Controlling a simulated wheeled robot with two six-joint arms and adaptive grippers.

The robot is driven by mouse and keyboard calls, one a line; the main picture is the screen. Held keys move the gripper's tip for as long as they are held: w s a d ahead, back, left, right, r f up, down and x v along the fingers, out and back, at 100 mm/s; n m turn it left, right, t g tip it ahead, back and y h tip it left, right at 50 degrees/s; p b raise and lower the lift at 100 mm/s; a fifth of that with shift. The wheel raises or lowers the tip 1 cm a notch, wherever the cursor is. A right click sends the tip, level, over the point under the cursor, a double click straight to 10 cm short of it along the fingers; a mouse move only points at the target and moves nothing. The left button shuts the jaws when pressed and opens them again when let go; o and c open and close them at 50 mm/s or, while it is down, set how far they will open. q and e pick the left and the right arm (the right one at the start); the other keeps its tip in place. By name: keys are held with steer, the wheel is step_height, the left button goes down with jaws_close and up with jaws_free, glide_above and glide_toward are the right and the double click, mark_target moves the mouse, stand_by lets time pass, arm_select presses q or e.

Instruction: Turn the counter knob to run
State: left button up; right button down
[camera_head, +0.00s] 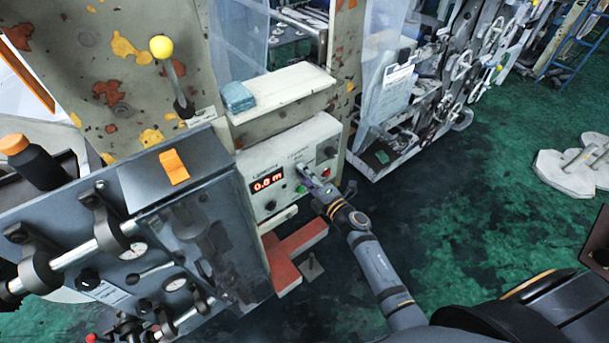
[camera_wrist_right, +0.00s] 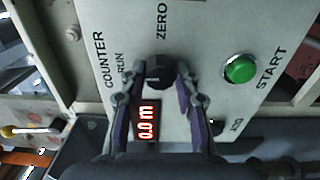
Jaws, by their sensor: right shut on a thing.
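The counter knob (camera_wrist_right: 158,71) is a round black knob on a pale panel (camera_wrist_right: 205,30), with RUN lettered beside it on the left and ZERO above it in the right wrist view. I cannot tell clearly which label its pointer faces. My right gripper (camera_wrist_right: 158,78) is shut on the knob, one finger on each side. In the head view, my right gripper (camera_head: 309,180) reaches the front of the counter box (camera_head: 245,163) and hides the knob. The red display (camera_wrist_right: 147,122) reads 0.0 m. My left gripper is not in view.
A green START button (camera_wrist_right: 240,69) sits right of the knob, close to the right finger. A blue cloth (camera_head: 238,97) lies on the ledge above the box. A yellow-knobbed lever (camera_head: 162,47) stands at upper left. Green floor (camera_head: 480,190) is open at right.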

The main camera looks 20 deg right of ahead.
steer(key=shift+f, duration=0.1)
steer(key=c, duration=1)
jaws_free()
steer(key=shift+s, duration=0.1)
steer(key=v, duration=1.2)
